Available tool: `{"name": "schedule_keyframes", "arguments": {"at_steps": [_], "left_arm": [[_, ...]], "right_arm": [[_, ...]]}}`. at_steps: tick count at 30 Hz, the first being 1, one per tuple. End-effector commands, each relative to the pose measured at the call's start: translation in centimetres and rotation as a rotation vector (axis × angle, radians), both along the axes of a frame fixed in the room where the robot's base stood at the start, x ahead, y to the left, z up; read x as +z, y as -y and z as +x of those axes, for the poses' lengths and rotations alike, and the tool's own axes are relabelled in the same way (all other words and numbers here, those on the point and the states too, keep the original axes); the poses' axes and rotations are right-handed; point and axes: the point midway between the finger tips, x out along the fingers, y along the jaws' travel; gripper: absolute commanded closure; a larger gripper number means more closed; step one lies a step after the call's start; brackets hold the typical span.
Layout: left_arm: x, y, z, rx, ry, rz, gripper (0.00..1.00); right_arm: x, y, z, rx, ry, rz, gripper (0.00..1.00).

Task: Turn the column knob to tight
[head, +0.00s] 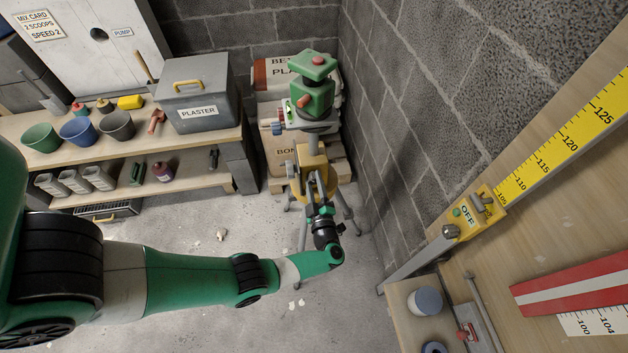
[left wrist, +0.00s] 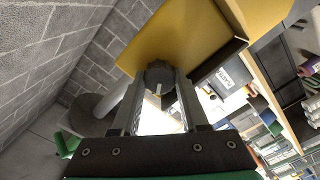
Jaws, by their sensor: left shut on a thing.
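A tripod with a yellow body (head: 311,165) stands on the floor in front of the back wall, with a green laser-like head (head: 312,97) on top. In the left wrist view the dark round knob (left wrist: 159,74) sits against the yellow body (left wrist: 185,35). A pale mark shows on the knob's near face. My left gripper (head: 314,207) reaches the tripod from the front. In the left wrist view the fingers of my left gripper (left wrist: 160,85) are closed around the knob, one on each side. In the head view the knob is hard to make out. My right gripper is not in view.
A workbench (head: 20,125) with bowls (head: 78,131) and a grey plaster box (head: 195,95) stands at the left. Stacked sacks (head: 278,75) stand behind the tripod. A block wall (head: 420,130) and a yellow-scaled rail (head: 555,150) are at the right. The floor is mostly clear.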

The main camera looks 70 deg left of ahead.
Motion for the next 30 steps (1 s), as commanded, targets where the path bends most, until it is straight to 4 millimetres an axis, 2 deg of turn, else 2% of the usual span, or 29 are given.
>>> {"name": "schedule_keyframes", "arguments": {"at_steps": [15,30], "left_arm": [[0.18,0.02,0.11,0.000,-0.405,0.090,1.00],[0.11,0.03,0.12,0.000,-0.524,0.117,1.00]], "right_arm": [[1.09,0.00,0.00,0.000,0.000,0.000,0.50],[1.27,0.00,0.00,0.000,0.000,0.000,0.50]]}}
